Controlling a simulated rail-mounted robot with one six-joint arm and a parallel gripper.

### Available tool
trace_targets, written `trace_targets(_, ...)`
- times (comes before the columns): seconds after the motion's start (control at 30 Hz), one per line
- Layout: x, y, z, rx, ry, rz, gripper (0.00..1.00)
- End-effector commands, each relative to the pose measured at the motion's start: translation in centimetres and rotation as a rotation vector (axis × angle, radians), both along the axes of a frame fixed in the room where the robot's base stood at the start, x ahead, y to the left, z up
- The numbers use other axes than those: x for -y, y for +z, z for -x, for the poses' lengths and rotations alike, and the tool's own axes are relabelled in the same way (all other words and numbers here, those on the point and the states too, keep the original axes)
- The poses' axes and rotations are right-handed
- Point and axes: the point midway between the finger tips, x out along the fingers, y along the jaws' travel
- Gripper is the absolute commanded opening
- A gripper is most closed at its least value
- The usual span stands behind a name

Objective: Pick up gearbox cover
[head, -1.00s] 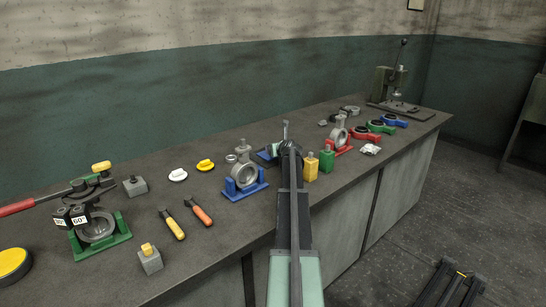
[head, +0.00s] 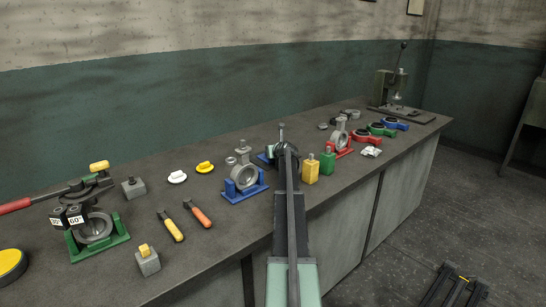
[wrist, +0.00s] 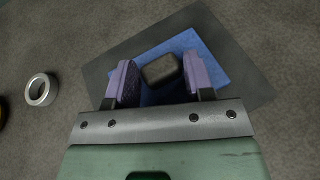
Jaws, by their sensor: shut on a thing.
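In the wrist view, my gripper (wrist: 159,66) has its two purple-grey padded fingers on either side of a dark block with rounded corners (wrist: 161,71). I take this block to be the gearbox cover. The fingers are shut on it. It is seen from above, over a blue square (wrist: 208,68) on a dark grey sheet (wrist: 232,50); whether it touches the blue square cannot be told. In the head view, my arm covers most of the gripper and the block. A blue piece (head: 263,158) shows just left of the arm there.
A blue stand with a grey valve body (head: 245,178) is left of my arm. Yellow (head: 311,170) and green (head: 327,163) blocks stand close on its right. A grey ring (wrist: 41,89) lies left in the wrist view. Orange-handled (head: 201,216) and yellow-handled (head: 172,228) tools lie nearer.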

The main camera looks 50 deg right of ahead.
Motion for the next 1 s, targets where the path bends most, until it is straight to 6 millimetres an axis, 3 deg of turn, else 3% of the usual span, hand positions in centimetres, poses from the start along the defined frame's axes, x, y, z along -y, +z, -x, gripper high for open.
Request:
trace_targets(0.27,0.0,0.3,0.0,0.0,0.0,0.0,0.07)
trace_targets(0.47,0.0,2.0,0.0,0.001,0.0,0.001,0.07)
trace_targets(0.67,0.0,6.5,0.0,0.001,0.0,0.001,0.07)
trace_targets(0.9,0.0,15.1,0.0,0.001,0.0,0.001,0.07)
trace_targets(1.0,0.0,17.8,0.0,0.001,0.0,0.001,0.07)
